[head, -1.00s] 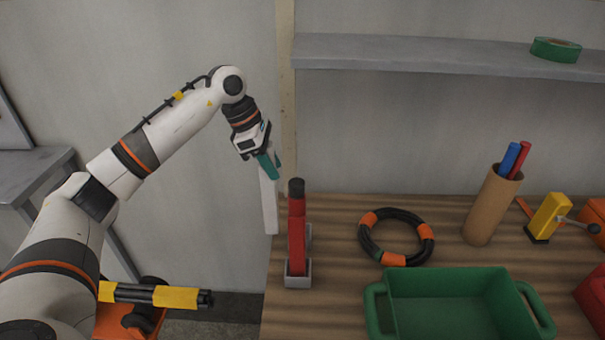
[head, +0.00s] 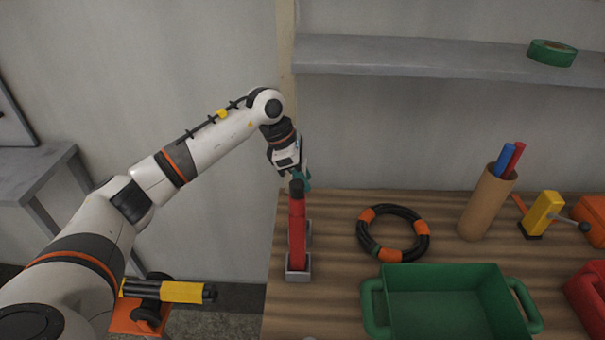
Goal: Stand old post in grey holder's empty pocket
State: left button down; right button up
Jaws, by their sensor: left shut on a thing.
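My left gripper (head: 303,181) has teal fingertips and is just behind the top of a red post with a dark cap (head: 297,225). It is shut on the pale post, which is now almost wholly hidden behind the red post. The red post stands upright in the front pocket of the grey holder (head: 298,275), near the table's left edge. The holder's rear part shows only as a sliver at the red post's right side. I cannot tell whether the pale post's lower end is in the rear pocket. My right gripper is out of view.
On the wooden table (head: 340,290), a black and orange ring (head: 420,240) lies right of the holder. A green bin (head: 445,305) is at the front. A cardboard tube (head: 485,205) with red and blue rods stands further right. A grey shelf (head: 400,58) runs above the back.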

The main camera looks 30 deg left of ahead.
pick_arm(q)
jog(key=c, duration=1.1)
grip_release()
jog(key=shift+o, duration=0.2)
jog(key=shift+r, duration=0.1)
jog(key=shift+a+r, duration=0.2)
jog(key=shift+r, duration=0.05)
jog(key=b+v, duration=0.2)
jog(key=v, duration=0.9)
jog(key=shift+r+b, duration=0.15)
jog(key=shift+b, duration=0.15)
